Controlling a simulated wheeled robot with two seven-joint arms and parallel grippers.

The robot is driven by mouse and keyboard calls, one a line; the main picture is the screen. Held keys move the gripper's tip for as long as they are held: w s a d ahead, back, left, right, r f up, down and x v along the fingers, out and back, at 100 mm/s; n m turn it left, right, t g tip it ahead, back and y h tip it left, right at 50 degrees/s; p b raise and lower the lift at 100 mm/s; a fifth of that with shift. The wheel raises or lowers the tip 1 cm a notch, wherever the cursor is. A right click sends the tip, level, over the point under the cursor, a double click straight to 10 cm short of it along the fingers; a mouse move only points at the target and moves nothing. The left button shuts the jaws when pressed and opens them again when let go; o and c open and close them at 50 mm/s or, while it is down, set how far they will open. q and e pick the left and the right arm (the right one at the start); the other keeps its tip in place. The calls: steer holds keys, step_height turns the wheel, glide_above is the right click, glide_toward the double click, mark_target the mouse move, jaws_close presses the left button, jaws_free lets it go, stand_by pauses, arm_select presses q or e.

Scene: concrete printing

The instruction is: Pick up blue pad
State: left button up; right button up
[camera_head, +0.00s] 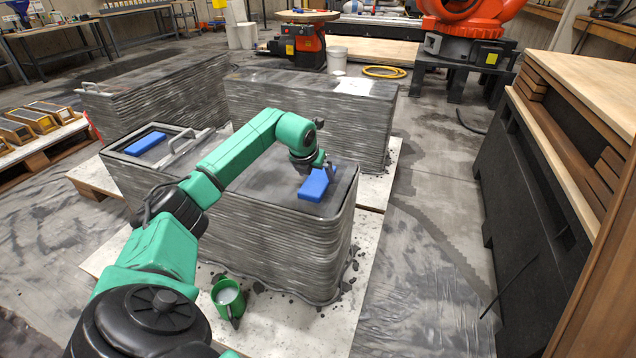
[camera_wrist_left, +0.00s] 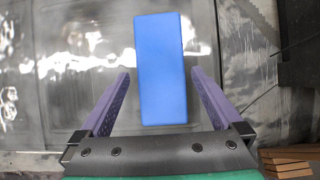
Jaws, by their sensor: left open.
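A blue pad (camera_head: 317,184) lies flat on top of the grey layered concrete block (camera_head: 270,235) in the middle of the head view. It also shows in the left wrist view (camera_wrist_left: 160,68), upright in the picture and a little ahead of the jaws. My left gripper (camera_head: 318,166) is over the block by the pad, with its fingers mostly hidden in the head view. In the left wrist view its two purple fingers (camera_wrist_left: 160,80) are apart, one on each side of the pad's near end, with gaps and nothing held. My right gripper is not seen.
A green cup (camera_head: 228,296) is on the pale board below the block. Another concrete block (camera_head: 310,105) stands behind. A dark cabinet (camera_head: 530,215) is at right, with open floor between.

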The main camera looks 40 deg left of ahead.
mark_target(318, 181)
arm_select(q)
steer(key=x, duration=0.3)
steer(key=shift+r, duration=0.15)
steer(key=c, duration=1.2)
